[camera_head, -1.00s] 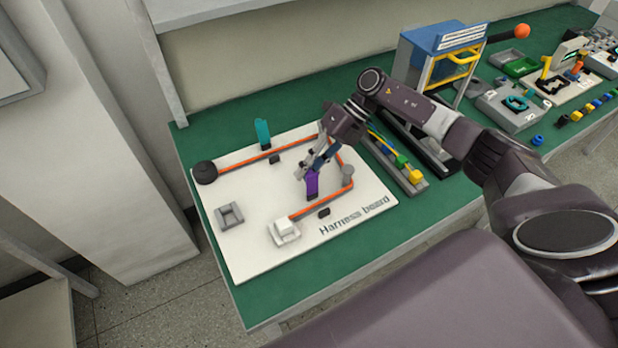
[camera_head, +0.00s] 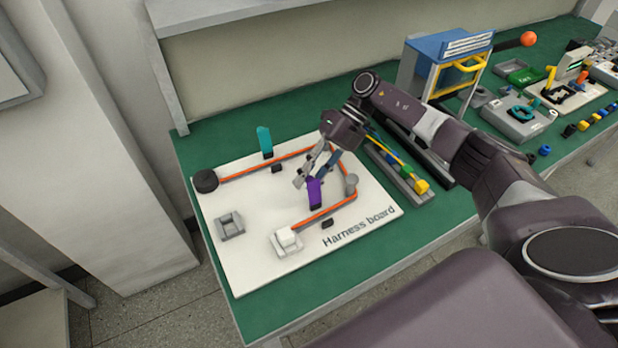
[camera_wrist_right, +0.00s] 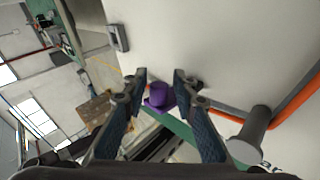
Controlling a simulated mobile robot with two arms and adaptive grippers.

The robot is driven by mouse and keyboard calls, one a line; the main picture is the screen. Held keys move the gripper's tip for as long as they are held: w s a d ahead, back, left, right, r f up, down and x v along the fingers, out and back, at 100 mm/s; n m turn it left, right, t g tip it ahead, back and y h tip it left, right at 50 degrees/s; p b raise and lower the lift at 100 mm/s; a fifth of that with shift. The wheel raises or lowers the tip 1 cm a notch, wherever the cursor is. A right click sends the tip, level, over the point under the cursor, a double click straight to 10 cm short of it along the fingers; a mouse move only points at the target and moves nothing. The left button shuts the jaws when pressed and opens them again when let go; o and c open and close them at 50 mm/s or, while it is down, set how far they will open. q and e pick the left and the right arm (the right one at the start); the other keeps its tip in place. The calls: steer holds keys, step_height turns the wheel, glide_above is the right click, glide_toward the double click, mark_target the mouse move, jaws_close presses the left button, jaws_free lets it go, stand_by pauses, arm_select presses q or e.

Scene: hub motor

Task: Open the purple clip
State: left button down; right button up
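The purple clip (camera_head: 314,193) stands upright on the white harness board (camera_head: 260,205), near the lower run of orange cable. It also shows in the right wrist view (camera_wrist_right: 159,96), between and beyond my fingertips. My right gripper (camera_head: 309,178) reaches down from the upper right, with its fingers just above and behind the clip. In the right wrist view my right gripper (camera_wrist_right: 160,85) is open, one finger on each side of the clip, and I see no clear contact. My left gripper is not in view.
A teal clip (camera_head: 264,141) stands at the back of the board. A black round post (camera_head: 205,181), a grey post (camera_head: 351,184), a grey bracket (camera_head: 230,225) and a white connector (camera_head: 287,241) surround the cable (camera_head: 310,215). A tray (camera_head: 395,170) with coloured parts lies right of the board.

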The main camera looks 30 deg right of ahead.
steer(key=shift+o, duration=0.5)
steer(key=shift+r, duration=0.15)
steer(key=v, duration=1.2)
